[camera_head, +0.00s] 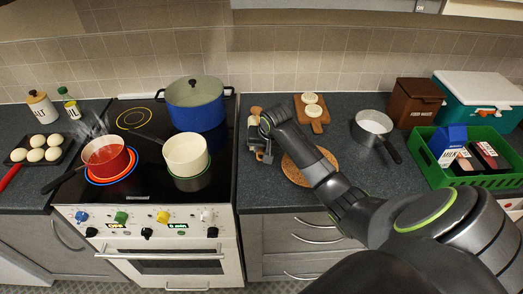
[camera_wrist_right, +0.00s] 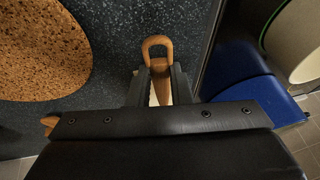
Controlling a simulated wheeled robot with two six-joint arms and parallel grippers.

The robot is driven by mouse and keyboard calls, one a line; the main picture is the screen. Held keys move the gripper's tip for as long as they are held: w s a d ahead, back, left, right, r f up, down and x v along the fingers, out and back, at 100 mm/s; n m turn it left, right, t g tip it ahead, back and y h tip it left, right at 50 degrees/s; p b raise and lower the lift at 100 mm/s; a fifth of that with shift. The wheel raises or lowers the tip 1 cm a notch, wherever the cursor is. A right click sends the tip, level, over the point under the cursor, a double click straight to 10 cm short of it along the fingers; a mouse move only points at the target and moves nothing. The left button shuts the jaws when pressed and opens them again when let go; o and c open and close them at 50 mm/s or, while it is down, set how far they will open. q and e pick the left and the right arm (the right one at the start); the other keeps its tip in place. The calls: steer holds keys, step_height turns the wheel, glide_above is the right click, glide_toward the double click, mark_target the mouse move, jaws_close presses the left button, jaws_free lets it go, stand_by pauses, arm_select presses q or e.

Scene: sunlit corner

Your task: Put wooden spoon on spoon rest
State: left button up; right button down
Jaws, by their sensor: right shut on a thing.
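My right gripper (camera_head: 264,148) is over the dark counter just right of the stove, pointing down. In the right wrist view its two fingers (camera_wrist_right: 160,88) are shut on the wooden spoon (camera_wrist_right: 161,68), whose looped end sticks out past the fingertips. In the head view a bit of brown wood (camera_head: 256,111) shows just behind the gripper. A small pale piece (camera_head: 251,121) shows beside it, mostly hidden; I cannot tell whether it is the spoon rest. Whether the spoon touches the counter is unclear. My left gripper is not in view.
A round cork mat (camera_head: 295,173) lies right of the gripper, partly under my arm. A board (camera_head: 317,122) with two white rounds is behind. A saucepan (camera_head: 372,125) and green crate (camera_head: 490,180) stand right. A blue pot (camera_head: 195,110) and cream pan (camera_head: 186,151) are on the stove.

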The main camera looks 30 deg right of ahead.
mark_target(262, 153)
step_height(262, 153, down, 2)
steer(key=shift+f+p, duration=0.1)
steer(key=shift+p, duration=0.7)
steer(key=shift+f, duration=0.35)
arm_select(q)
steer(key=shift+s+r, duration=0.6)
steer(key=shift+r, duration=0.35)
arm_select(e)
steer(key=shift+f, duration=0.15)
steer(key=shift+f, duration=0.2)
steer(key=c, duration=1.3)
jaws_free()
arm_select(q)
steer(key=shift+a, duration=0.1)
